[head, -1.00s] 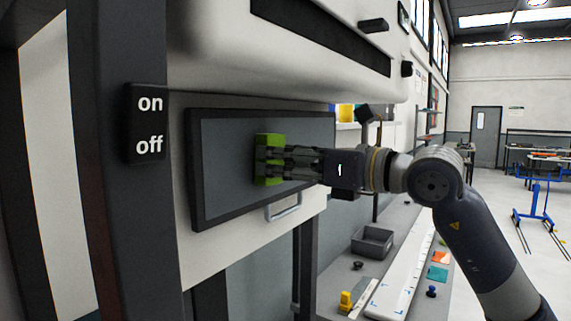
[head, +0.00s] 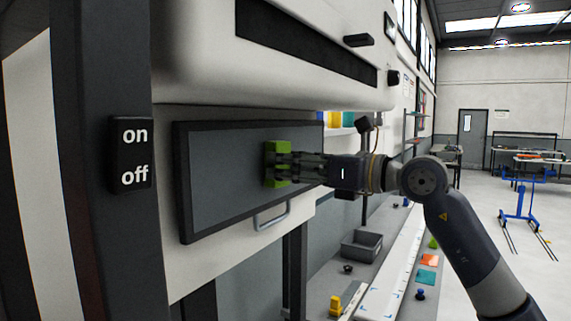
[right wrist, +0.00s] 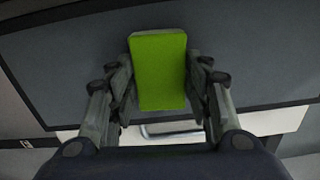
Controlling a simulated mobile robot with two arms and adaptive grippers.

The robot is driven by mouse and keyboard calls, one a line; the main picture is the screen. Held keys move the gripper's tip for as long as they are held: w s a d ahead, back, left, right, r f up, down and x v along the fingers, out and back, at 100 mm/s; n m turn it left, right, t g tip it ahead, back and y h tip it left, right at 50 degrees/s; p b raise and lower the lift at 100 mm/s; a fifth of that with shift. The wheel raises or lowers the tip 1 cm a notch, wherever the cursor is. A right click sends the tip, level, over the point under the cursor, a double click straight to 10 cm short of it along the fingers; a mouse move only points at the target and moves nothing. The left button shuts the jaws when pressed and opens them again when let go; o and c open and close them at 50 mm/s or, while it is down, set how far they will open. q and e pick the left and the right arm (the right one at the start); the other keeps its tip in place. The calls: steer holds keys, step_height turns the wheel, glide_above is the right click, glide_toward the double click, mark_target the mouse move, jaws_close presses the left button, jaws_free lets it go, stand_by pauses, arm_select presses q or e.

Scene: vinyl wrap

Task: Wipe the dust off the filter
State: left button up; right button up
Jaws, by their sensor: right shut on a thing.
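The filter (head: 225,185) is a flat dark grey panel in a black frame on the front of the white machine. It looks plain grey here, and I cannot make out dust on it. My right gripper (head: 284,163) is shut on a bright green block-shaped sponge (head: 278,148) in front of the filter's right half. In the right wrist view the green sponge (right wrist: 158,72) sits between the two fingers, with the grey filter (right wrist: 75,70) behind it. The sponge seems to be at the filter surface, but I cannot tell whether it touches. My left gripper is not in view.
A silver handle (head: 271,216) sticks out below the filter. An on/off switch (head: 131,156) is on the dark post at left. A grey bin (head: 361,245) and a yellow object (head: 336,306) stand on the bench lower right. Open floor lies at far right.

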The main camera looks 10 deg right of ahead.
steer(key=shift+w+d+p, duration=2.2)
steer(key=shift+w+d, duration=1.3)
steer(key=shift+s+a+b, duration=1.65)
steer(key=shift+s+a, duration=1.85)
steer(key=shift+a, duration=0.05)
steer(key=shift+s+a+f+b, duration=0.15)
steer(key=shift+s+a+b, duration=0.3)
steer(key=shift+s+a, duration=0.65)
steer(key=shift+s+a+b, duration=0.5)
steer(key=shift+b, duration=0.2)
steer(key=shift+s+a+b, duration=0.3)
steer(key=shift+s+a, duration=0.35)
